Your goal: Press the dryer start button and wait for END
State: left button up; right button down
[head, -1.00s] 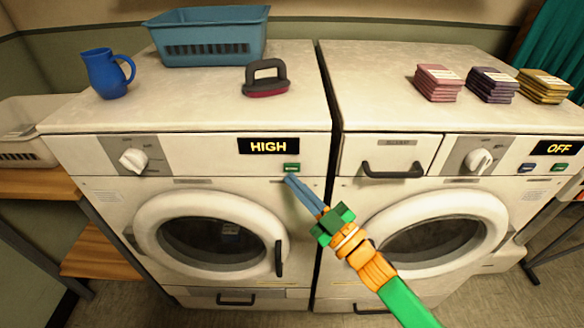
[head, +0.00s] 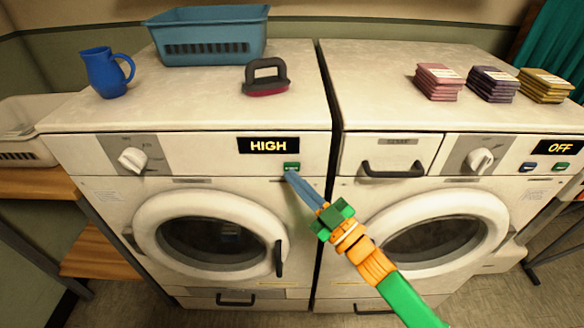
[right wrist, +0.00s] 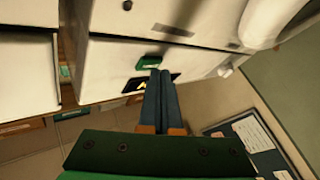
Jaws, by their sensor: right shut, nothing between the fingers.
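The left machine, the dryer (head: 90,200), has a display (head: 269,146) reading HIGH in yellow letters. Its green start button (head: 292,166) is below the display at the panel's right; in the right wrist view the green button (right wrist: 150,62) is just beyond the fingertips. My right gripper (head: 289,176) is shut and empty, its blue fingertips at the button's lower edge in the head view. The shut fingers also show in the right wrist view (right wrist: 160,76). I cannot tell whether the tips touch the button. My left gripper is not in view.
The right machine's display (head: 558,148) reads OFF. A blue basket (head: 208,48), a blue jug (head: 106,74) and a dark-handled brush (head: 266,80) stand on the left machine. Folded cloth stacks (head: 438,82) lie on the right one. A drawer handle (head: 392,172) sticks out right of the button.

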jog(key=shift+w, duration=0.3)
dwell(0.5)
dwell(0.4)
jog(key=shift+s+p, duration=0.35)
jog(key=shift+s, duration=0.4)
jog(key=s+p, duration=0.2)
jog(key=s, duration=0.3)
jog(key=shift+p, duration=0.3)
dwell(0.3)
